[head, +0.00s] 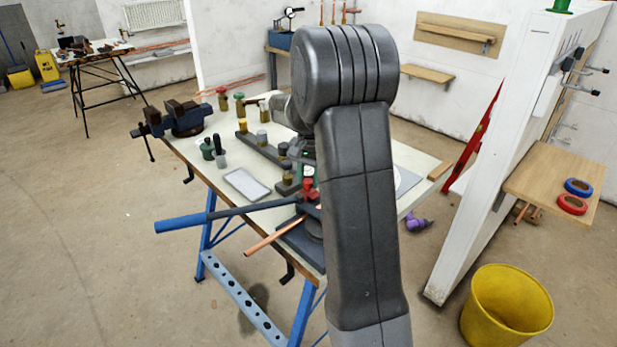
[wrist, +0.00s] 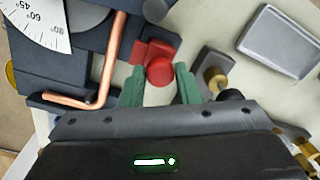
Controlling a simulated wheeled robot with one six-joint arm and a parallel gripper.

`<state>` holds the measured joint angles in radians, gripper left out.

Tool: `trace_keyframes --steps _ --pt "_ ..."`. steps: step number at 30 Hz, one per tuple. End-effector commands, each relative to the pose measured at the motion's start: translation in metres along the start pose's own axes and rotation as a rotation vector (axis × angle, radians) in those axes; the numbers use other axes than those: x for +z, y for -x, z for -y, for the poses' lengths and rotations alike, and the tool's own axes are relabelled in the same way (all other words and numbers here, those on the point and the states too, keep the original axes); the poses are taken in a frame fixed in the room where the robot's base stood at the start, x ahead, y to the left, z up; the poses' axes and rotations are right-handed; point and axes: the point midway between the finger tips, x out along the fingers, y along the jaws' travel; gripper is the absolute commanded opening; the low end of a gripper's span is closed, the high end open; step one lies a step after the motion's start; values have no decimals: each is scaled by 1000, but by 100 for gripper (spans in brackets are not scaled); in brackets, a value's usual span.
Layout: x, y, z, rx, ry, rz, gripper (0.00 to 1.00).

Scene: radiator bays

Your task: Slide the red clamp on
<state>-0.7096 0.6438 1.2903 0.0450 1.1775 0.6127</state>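The red clamp (head: 309,188) sits by the pipe bender on the bench. In the wrist view the clamp (wrist: 160,71) shows a round knob and a block behind it. My gripper (wrist: 160,72) has its two green fingers on either side of the knob, with only thin gaps; I cannot tell how deep they reach. In the head view my gripper (head: 306,168) is just above the clamp, partly hidden by my arm. A bent copper pipe (wrist: 108,65) lies left of the clamp, beside the dark bender (wrist: 75,65) with its angle scale (wrist: 38,22).
A grey tray (head: 246,185) lies on the bench (head: 215,150). A brass-topped fitting (wrist: 214,80) stands right of my fingers. The bender's blue handle (head: 180,223) and the pipe stick out over the front edge. A vise (head: 185,118) is at the left corner.

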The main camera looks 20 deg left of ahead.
Motion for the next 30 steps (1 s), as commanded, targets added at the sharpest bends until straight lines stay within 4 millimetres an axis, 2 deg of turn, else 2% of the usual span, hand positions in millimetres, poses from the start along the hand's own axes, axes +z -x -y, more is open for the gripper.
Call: trace_keyframes --steps 1,4,10,18,25,26,28,29,30 --pt "0 0 0 0 0 0 19" --pt "0 0 0 0 0 0 0" --pt "2 0 -4 0 -1 0 0" --pt "16 1 -31 1 -1 1 0" --pt "16 1 -32 3 0 3 0" --pt "16 1 -32 4 0 4 31" --pt "16 1 -32 3 -1 3 44" --pt "16 1 -31 3 0 3 49" --pt "16 1 -31 2 0 2 49"
